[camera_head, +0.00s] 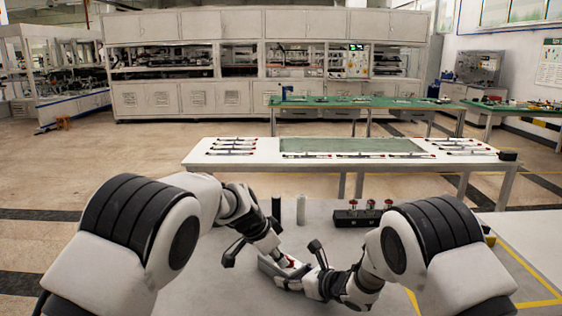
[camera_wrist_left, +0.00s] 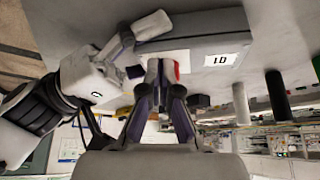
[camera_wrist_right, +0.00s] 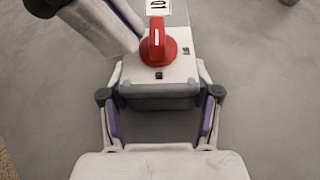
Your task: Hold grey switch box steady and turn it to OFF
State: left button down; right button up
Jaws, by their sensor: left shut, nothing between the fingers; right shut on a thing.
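The grey switch box (camera_head: 268,266) lies on the near table, between my two grippers. It has a red rotary knob (camera_wrist_right: 165,45), whose grip bar lies along the box's length in the right wrist view. My right gripper (camera_wrist_right: 160,108) is shut around the box's near end, one finger on each side. My left gripper (camera_wrist_left: 160,72) is shut and empty, its tips close beside the red knob. It shows left of the knob in the right wrist view (camera_wrist_right: 100,22); whether it touches is unclear.
A black cylinder (camera_head: 276,208) and a grey cylinder (camera_head: 301,209) stand behind the box. A dark block with several red-topped parts (camera_head: 350,218) stands to their right. A white table (camera_head: 240,166) with several rods is beyond. The near table left of the cylinders looks clear.

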pick_arm(q)
jog(key=shift+s+a, duration=0.25)
jog(key=shift+w+a+r, duration=0.65)
jog(key=shift+w+r, duration=0.35)
jog(key=shift+r, duration=2.45)
jog(key=shift+f, duration=3.5)
jog(key=shift+d, duration=0.55)
jog(key=shift+s+d, duration=0.15)
jog(key=shift+s, duration=0.15)
jog(key=shift+s+d, duration=0.2)
jog(key=shift+s, duration=0.1)
